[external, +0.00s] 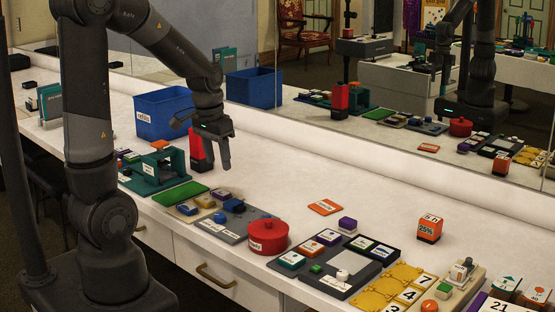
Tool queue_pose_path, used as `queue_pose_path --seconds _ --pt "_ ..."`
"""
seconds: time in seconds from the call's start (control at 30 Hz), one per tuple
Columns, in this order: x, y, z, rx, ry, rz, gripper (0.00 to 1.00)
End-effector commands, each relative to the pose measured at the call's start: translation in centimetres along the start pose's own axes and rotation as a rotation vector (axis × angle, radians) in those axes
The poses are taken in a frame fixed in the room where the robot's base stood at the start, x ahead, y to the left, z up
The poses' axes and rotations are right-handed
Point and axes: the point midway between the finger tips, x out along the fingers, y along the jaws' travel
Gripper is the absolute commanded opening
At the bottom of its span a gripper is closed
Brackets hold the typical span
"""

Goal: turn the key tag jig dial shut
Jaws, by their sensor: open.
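My gripper (213,150) hangs over the left-middle of the white counter with its fingers open and nothing seen between them. It is in front of a red upright block. No label for the key tag jig is readable. A dark tray (376,270) with tag-like tiles, a white round knob (342,275) and a green button (315,268) lies to the right of my gripper. A grey board (230,234) with a blue knob (233,206) lies nearer, below and right of it. I cannot tell which is the jig, or how its dial is turned. My gripper is apart from both.
A red round pot (268,236) stands between the two boards. A teal frame (144,185), green mat (182,194), blue bin (165,113) and red block (198,160) crowd the left. Yellow number tiles (374,300) lie right. The back-middle counter is mostly clear, before a mirror.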

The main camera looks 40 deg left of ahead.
Motion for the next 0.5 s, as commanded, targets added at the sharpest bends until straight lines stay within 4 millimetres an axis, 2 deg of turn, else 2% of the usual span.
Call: queue_pose_path --seconds 0.03,0.2,0.5 --pt "1.5 -0.7 -0.4 0.0 -0.031 -0.002 0.5" --pt "4.9 -2.4 -1.1 0.013 -0.094 -0.01 0.5" --pt "7.3 -3.4 -1.3 0.021 -0.13 -0.016 0.5"
